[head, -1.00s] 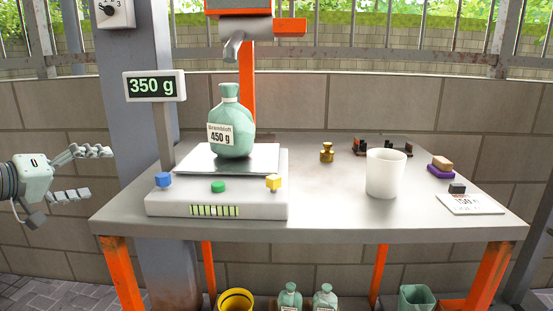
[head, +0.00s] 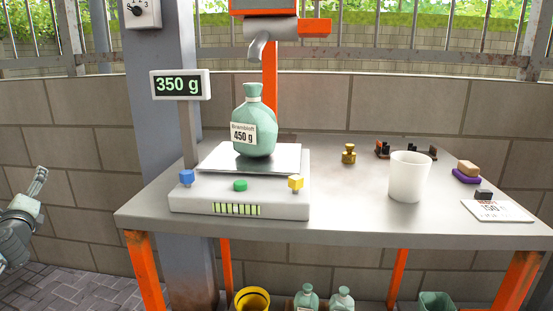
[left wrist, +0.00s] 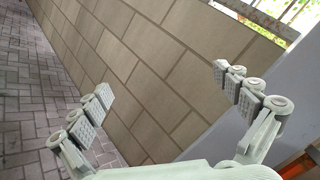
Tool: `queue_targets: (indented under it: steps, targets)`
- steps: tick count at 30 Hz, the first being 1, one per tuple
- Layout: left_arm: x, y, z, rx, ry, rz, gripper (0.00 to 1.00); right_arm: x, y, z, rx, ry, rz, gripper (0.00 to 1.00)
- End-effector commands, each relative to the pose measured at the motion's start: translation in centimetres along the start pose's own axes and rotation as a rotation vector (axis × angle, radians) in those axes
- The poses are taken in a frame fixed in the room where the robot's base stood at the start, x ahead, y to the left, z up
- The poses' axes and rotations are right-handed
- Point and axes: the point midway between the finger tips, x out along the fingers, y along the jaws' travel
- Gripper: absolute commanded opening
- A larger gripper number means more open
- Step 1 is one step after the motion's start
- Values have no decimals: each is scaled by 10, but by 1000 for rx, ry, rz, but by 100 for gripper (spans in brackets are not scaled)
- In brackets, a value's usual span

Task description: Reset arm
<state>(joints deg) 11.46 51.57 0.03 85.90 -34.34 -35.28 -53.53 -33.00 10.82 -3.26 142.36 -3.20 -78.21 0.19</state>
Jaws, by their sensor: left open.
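My left gripper (head: 38,186) is at the left edge of the head view, partly cut off by the frame and well clear of the table. In the left wrist view my left gripper (left wrist: 158,88) is open, its two fingers wide apart with nothing between them. My right gripper is not in view. A green sack-shaped bottle (head: 258,118) labelled 450 g stands upright on the scale's plate (head: 222,158). The scale's display (head: 180,84) reads 350 g.
The table (head: 350,225) holds a white cup (head: 408,178), a brass weight (head: 348,153), a purple and tan block stack (head: 467,172) and a paper card (head: 497,211). A grey post (head: 112,60) stands behind the table's left side. A yellow bucket (head: 252,300) and bottles (head: 306,297) are underneath.

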Motion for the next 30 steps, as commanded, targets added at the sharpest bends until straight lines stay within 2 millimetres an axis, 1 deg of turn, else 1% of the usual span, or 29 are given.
queue_targets:
  steps: [1, 2, 3, 5, 6, 8, 9, 11, 12, 15, 17, 18, 20, 21, 23, 24, 26, 27, 30]
  targets:
    - [-2, 28, 4, -192, -31, 115, 100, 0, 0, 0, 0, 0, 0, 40]
    - [-5, 44, 6, -308, -56, 184, 100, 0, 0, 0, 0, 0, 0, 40]
    - [-10, 66, 6, -451, -93, 271, 100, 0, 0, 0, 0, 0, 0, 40]
    - [-20, 95, 4, -639, -155, 393, 100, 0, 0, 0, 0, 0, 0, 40]
    - [-28, 112, 2, -750, -200, 467, 100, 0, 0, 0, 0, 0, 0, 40]
    - [-43, 135, -3, -899, -274, 573, 100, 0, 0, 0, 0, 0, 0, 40]
    - [-54, 149, -7, -988, -327, 639, 100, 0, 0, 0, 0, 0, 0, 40]
    - [-71, 168, -13, -1109, -412, 736, 100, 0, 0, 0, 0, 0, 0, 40]
    - [-84, 179, -18, -1183, -474, 799, 100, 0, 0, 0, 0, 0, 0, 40]
    - [-110, 176, -63, -1180, -395, 829, 100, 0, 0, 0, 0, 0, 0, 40]
    - [-126, 174, -86, -1180, -350, 846, 100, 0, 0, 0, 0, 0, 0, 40]
    - [-138, 172, -102, -1180, -320, 859, 100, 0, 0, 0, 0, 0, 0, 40]
    - [-159, 170, -126, -1183, -271, 881, 100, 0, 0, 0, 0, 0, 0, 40]
    - [-175, 167, -143, -1186, -236, 898, 100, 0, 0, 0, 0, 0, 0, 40]
    - [-203, 163, -169, -1194, -180, 927, 100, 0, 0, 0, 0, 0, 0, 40]
    - [-224, 160, -187, -1201, -140, 949, 100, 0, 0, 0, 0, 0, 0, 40]
    - [-261, 153, -212, -1217, -77, 988, 100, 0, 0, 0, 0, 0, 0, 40]
    - [-287, 147, -227, -1231, -35, 1014, 100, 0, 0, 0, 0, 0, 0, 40]
    - [-345, 133, -253, -1271, 51, 1074, 100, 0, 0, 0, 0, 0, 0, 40]
